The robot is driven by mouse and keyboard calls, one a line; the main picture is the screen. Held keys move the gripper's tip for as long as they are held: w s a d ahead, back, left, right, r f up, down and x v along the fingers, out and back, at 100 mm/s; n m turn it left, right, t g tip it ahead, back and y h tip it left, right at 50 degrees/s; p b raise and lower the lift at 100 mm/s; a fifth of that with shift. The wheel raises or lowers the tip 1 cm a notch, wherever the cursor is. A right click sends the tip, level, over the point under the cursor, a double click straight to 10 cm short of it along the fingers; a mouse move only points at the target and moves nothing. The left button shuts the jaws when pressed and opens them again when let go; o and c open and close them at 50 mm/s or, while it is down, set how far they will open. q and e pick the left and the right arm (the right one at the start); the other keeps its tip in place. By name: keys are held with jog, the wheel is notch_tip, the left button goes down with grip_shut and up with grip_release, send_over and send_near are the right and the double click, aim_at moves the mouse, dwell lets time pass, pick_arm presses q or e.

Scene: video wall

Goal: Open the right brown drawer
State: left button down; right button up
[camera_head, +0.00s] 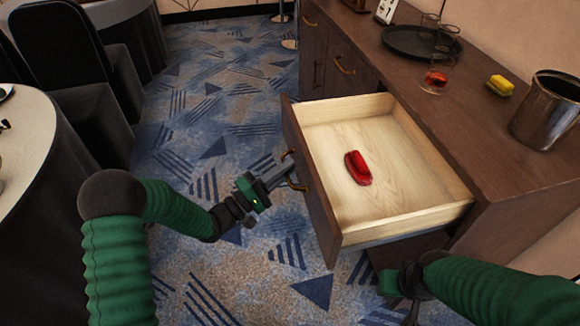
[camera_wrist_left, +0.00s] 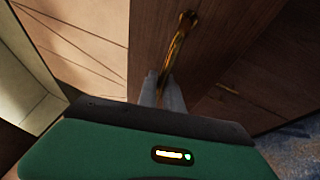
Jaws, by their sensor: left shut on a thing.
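The right brown drawer (camera_head: 322,214) is pulled well out of the cabinet in the head view, with its pale wooden inside showing. A red object (camera_head: 357,168) lies on the drawer's floor. My left gripper (camera_head: 288,169) is at the drawer's front, shut on its brass handle (camera_head: 296,183). In the left wrist view, the fingers (camera_wrist_left: 163,90) are at the brass handle (camera_wrist_left: 178,45), close to the brown drawer front. My right arm comes in at the lower right, below the drawer; its gripper (camera_head: 405,285) is partly seen, its fingers unclear.
The brown cabinet (camera_head: 480,130) carries a dark round tray (camera_head: 405,42) with glasses, a yellow sponge (camera_head: 500,85) and a metal pot (camera_head: 548,110). A closed drawer front with a brass handle (camera_head: 344,65) stands further left. A round table and dark chairs stand at left. Patterned carpet lies clear between.

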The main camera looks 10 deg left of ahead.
pick_arm(q)
jog(key=shift+s+f, duration=0.1)
jog(key=shift+f, duration=0.25)
jog(key=c, duration=1.8)
grip_release()
jog(key=shift+r, duration=0.2)
jog(key=shift+s+a, duration=0.1)
jog(key=shift+a, duration=0.15)
jog(key=p+v, duration=0.3)
jog(key=v, duration=1.3)
jog(key=shift+a+f, duration=0.1)
jog(key=shift+f, duration=0.05)
